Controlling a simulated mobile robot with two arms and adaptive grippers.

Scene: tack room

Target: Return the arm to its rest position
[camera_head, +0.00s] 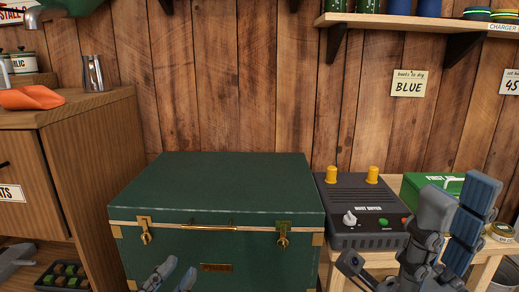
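My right gripper (456,205) points upward at the right, in front of the boot dryer and a green first-aid box. Its two grey-blue fingers stand apart with nothing seen between them. My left gripper (178,272) shows only its fingertips at the bottom edge, in front of the green trunk (220,182). The fingertips are apart with nothing seen between them; the rest of that arm is out of view. The trunk's lid is down, with brass latches on its front.
The dark boot dryer (350,200) with yellow-orange pegs and the green box (415,185) stand on a wooden bench at the right. A wooden cabinet (85,160) with an orange scoop (32,97) on top is at the left. A shelf (400,22) hangs above.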

